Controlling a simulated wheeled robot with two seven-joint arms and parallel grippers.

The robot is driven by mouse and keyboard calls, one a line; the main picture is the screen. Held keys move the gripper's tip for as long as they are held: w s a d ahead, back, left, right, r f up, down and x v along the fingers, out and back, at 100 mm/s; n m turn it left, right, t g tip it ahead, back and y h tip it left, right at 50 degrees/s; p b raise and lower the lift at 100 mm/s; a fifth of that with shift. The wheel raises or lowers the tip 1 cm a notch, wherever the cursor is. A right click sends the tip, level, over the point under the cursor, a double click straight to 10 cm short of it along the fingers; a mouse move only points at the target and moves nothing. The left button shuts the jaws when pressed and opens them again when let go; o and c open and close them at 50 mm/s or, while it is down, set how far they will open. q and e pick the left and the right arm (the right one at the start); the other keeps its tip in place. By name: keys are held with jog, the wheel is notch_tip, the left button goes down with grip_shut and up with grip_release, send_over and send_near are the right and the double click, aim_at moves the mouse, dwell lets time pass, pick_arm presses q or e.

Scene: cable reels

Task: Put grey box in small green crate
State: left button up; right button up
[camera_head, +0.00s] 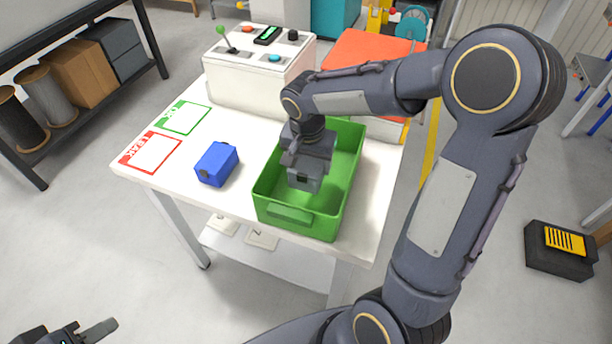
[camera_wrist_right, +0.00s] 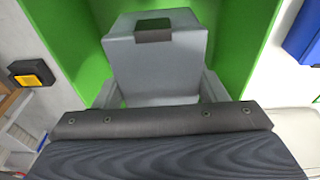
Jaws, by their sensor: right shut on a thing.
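The grey box (camera_head: 304,180) is between the fingers of my right gripper (camera_head: 306,163), which is shut on it. The box is over the inside of the small green crate (camera_head: 290,216), within its walls in the head view; I cannot tell whether it touches the crate floor. In the right wrist view the grey box (camera_wrist_right: 157,65) has a finger on each side and a dark patch on its face, with the green crate (camera_wrist_right: 235,45) behind it. My left gripper (camera_head: 90,332) is at the bottom left, partly cut off, away from the table.
The crate stands on a white table (camera_head: 255,150). A blue box (camera_head: 216,163) lies left of the crate, near a red-framed card (camera_head: 150,152) and a green-framed card (camera_head: 184,118). A white control box (camera_head: 258,75) and an orange-topped item (camera_head: 372,50) stand behind.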

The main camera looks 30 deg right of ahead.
notch_tip(320, 180, down, 8)
jog(key=shift+r, duration=0.2)
jog(key=shift+f, duration=0.15)
jog(key=o, duration=1.1)
jog(key=shift+c, duration=0.2)
